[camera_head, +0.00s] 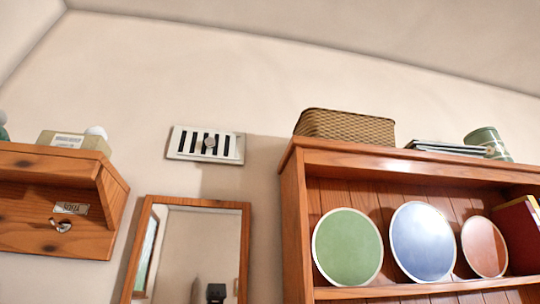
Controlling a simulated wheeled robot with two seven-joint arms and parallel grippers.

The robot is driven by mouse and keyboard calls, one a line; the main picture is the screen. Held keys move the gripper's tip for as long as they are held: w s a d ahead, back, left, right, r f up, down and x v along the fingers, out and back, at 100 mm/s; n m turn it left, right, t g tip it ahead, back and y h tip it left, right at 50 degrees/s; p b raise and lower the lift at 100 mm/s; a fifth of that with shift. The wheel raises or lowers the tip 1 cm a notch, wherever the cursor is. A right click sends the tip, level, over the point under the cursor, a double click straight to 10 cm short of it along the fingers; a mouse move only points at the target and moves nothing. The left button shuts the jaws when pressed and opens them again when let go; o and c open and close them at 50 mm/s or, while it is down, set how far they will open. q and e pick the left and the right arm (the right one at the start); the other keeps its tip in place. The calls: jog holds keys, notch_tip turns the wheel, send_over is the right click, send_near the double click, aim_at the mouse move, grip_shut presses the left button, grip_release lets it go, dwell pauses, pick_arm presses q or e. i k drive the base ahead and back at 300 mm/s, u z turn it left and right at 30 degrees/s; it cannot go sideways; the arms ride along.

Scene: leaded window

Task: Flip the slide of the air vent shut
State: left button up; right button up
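The air vent (233,147) is a small pale rectangular plate high on the wall, above the mirror and left of the wooden shelf unit. Several dark slots show between light bars, so its slots look open. A small grey knob (209,142) sits near the middle of the vent's face. Neither of my grippers shows directly in the head view.
A wood-framed mirror (247,240) hangs below the vent. A wooden shelf unit (293,210) at right holds round plates, with a wicker basket (345,125) on top. A small wooden shelf (40,230) is at left. The wall around the vent is bare.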

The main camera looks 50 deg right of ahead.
aim_at(210, 142)
jog(key=z, duration=0.05)
jog(key=k, duration=1)
jog(key=z, duration=0.8)
jog(key=k, duration=0.65)
jog(key=z, duration=0.25)
jog(key=i, duration=1.15)
jog(key=z, duration=0.35)
